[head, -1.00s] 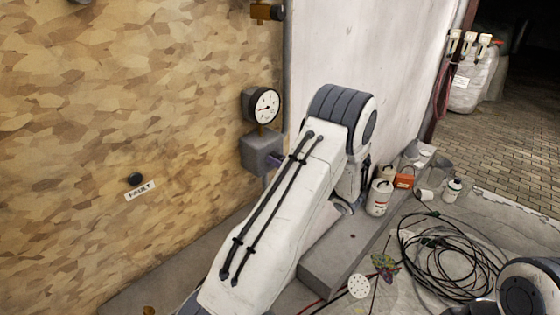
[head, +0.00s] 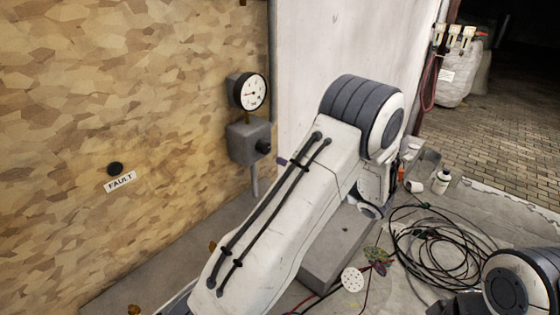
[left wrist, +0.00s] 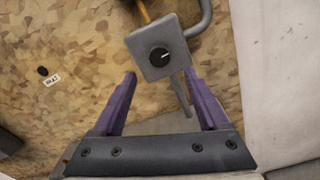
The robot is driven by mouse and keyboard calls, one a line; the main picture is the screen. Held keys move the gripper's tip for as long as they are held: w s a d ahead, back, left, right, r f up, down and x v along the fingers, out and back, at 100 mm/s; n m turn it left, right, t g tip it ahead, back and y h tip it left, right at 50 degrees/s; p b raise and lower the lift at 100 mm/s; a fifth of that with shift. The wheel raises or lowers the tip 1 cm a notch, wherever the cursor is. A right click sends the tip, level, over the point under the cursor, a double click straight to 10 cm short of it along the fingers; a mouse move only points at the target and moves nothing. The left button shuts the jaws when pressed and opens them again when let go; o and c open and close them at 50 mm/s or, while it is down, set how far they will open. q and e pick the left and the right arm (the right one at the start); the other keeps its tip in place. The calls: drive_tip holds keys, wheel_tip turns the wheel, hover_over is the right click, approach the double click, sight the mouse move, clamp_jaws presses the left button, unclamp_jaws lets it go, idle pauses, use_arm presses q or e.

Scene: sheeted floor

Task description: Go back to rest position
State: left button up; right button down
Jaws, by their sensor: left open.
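My left arm reaches across the middle of the head view, its white link rising to a dark ribbed joint. My left gripper shows in the left wrist view (left wrist: 160,74), with two purple fingers spread wide and nothing between them but air. In the head view it is mostly hidden behind my arm; only a small purple bit (head: 282,162) shows. A grey box (head: 248,142) with a black knob (head: 263,147) is beyond the fingers, apart from them. The box also shows in the left wrist view (left wrist: 145,65). My right gripper is not in view.
A pressure gauge (head: 252,92) sits above the box. Coiled cables (head: 437,250), a grey block (head: 335,245) and a white cup (head: 413,186) lie on the floor at right.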

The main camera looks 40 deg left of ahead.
use_arm(q)
drive_tip(key=shift+d, duration=0.75)
drive_tip(key=s+d+f+n+h+b, duration=0.3)
drive_tip(key=s+d+n+h, duration=0.4)
drive_tip(key=s+d, duration=0.6)
drive_tip(key=s+d+f+n+g+h+b, duration=0.1)
drive_tip(key=s+d+f+n+h+b, duration=0.2)
drive_tip(key=s+d+n+h, duration=0.5)
drive_tip(key=s+d+f+h, duration=0.1)
drive_tip(key=s+d+h, duration=0.3)
drive_tip(key=s+d, duration=0.2)
drive_tip(key=shift+d+f+n+g, duration=0.3)
drive_tip(key=shift+f, duration=0.05)
drive_tip(key=shift+s, duration=0.1)
